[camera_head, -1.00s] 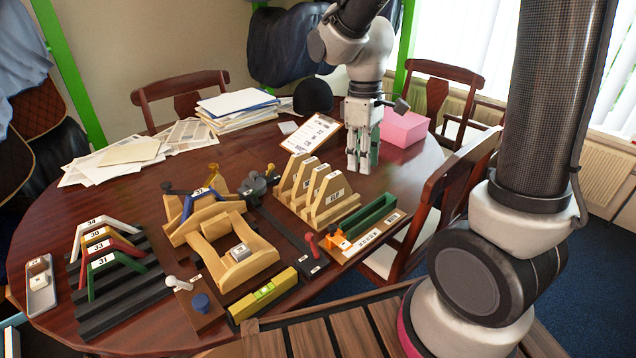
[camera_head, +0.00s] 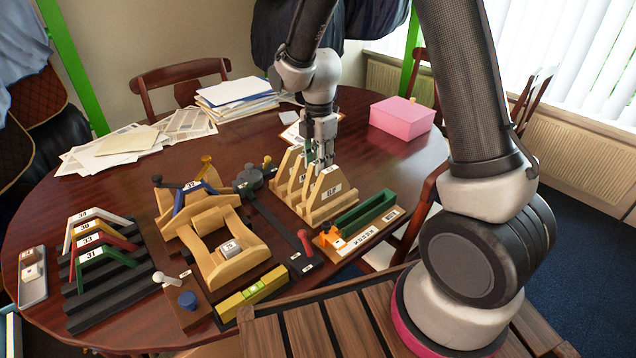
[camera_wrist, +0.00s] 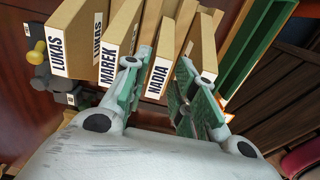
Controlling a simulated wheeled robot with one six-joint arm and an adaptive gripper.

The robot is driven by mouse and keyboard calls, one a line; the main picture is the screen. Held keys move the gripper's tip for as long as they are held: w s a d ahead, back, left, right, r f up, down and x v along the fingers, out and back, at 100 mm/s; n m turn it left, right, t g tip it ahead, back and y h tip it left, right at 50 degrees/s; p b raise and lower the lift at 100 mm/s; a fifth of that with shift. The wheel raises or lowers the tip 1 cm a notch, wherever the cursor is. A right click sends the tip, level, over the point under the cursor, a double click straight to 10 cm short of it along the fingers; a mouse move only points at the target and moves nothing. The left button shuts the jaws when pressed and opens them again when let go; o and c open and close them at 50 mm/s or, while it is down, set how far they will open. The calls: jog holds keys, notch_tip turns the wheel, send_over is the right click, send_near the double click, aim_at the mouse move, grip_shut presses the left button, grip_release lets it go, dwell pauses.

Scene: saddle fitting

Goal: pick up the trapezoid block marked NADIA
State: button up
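The trapezoid block marked NADIA (camera_wrist: 157,78) is a tan wooden block with a white label, standing in a row between the MAREK block (camera_wrist: 110,55) and another tan block (camera_wrist: 205,50). My gripper (camera_wrist: 163,92) is open, with one green-padded finger on each side of the NADIA block. I cannot tell whether either finger touches it. In the head view my gripper (camera_head: 321,160) is at the tops of the row, where it partly hides the blocks. The front block there is marked ELIF (camera_head: 330,197).
The LUKAS block (camera_wrist: 62,50) stands at the row's left end. A green trough (camera_head: 365,211) lies right of the row. A wooden saddle fixture (camera_head: 235,262) and dark lever (camera_head: 285,232) lie left. A pink box (camera_head: 402,117) stands behind, with bare table around it.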

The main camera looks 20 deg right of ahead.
jog(key=f, duration=0.6)
jog(key=shift+w+a+f, duration=0.1)
jog(key=shift+a+f, duration=0.1)
jog(key=shift+f, duration=0.15)
grip_shut()
